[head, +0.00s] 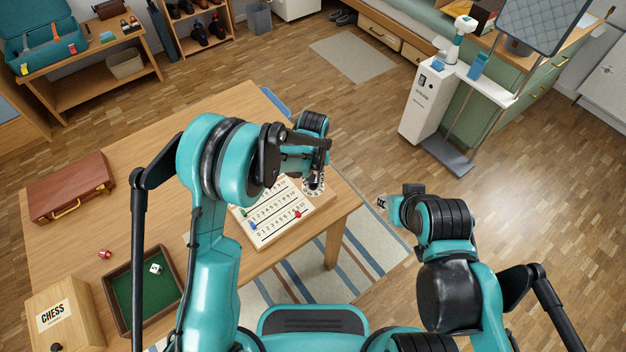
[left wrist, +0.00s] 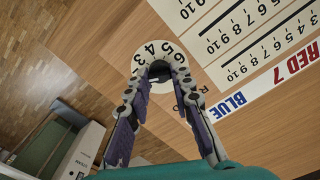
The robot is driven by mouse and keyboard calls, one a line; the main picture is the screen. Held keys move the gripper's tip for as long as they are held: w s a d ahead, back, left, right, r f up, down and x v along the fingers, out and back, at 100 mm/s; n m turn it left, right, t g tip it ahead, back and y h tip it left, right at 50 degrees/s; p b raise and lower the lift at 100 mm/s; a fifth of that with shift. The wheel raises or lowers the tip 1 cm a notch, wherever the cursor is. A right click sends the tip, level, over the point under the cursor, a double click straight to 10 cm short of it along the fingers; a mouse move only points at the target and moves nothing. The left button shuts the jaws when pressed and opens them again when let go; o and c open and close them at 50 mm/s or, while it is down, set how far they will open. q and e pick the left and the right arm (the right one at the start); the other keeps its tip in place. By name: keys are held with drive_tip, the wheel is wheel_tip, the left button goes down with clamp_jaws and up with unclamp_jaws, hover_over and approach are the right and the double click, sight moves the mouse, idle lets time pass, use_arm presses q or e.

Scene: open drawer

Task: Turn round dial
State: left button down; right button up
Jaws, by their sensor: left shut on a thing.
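The board has coloured pegs and printed words "RED 7" and "BLUE". A brown case (head: 70,187), a green-lined dice tray (head: 165,309) and a chess box (head: 78,326) sit at the table's left. Floor is open right of the table, with a white stand (head: 428,100) beyond.

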use_arm(q)
drive_tip(key=c, duration=1.3)
unclamp_jaws()
drive_tip(key=shift+r, duration=0.1)
wheel_tip(320, 180, up, 12)
drive_tip(key=s+a+r+m+t, duration=0.1)
drive_tip(key=s+a+r+t, duration=0.4)
drive_tip(key=s+a+r, duration=0.65)
drive_tip(key=s+a+f+t, duration=0.2)
drive_tip(key=s+a, duration=0.4)
drive_tip(key=s, duration=0.1)
drive_tip(key=shift+s+f+m, duration=0.3)
